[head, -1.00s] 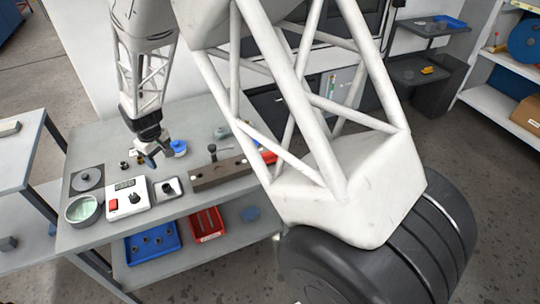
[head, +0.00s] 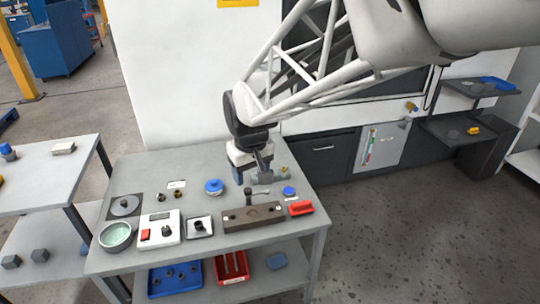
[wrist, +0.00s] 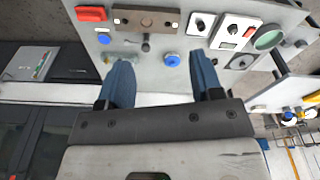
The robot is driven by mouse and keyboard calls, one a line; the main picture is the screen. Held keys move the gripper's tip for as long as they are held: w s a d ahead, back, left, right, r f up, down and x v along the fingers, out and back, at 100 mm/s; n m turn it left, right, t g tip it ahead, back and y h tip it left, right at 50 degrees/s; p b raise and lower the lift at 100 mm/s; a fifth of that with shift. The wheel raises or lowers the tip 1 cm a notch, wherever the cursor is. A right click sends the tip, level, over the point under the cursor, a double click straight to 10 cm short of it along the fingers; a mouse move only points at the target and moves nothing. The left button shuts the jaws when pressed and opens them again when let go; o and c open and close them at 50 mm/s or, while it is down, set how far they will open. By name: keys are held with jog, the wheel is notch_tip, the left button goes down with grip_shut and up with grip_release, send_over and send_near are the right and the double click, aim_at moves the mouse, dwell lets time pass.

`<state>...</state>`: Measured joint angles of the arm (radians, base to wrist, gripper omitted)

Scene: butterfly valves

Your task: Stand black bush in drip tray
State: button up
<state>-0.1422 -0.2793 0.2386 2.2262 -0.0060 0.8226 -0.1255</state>
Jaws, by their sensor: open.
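A small black upright piece, which looks like the black bush (head: 199,226), stands inside a pale square tray, which looks like the drip tray (head: 190,235), at the table's front. In the wrist view the dark piece (wrist: 200,24) shows within the tray (wrist: 208,17) at the top. My gripper (head: 264,172) is over the table's back right, well away from the tray. In the wrist view its two blue fingers (wrist: 161,68) are spread apart with nothing held between them.
Left of the tray are a white box with a red button (head: 160,230) and a round dish (head: 117,236). Right are a brown drilled block (head: 252,216) and red piece (head: 300,208). A blue-topped part (head: 214,187) and two small bushes (head: 166,188) stand behind.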

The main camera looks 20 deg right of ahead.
jog(key=s+d+r+m, duration=0.1)
jog(key=s+d+r, duration=0.1)
jog(key=s, duration=0.8)
jog(key=s+d+r+m+t, duration=0.1)
jog(key=s+d, duration=0.4)
jog(key=s, duration=0.5)
jog(key=shift+s+d+r+m, duration=0.2)
jog(key=shift+d+r+m, duration=0.05)
jog(key=shift+r+m, duration=0.5)
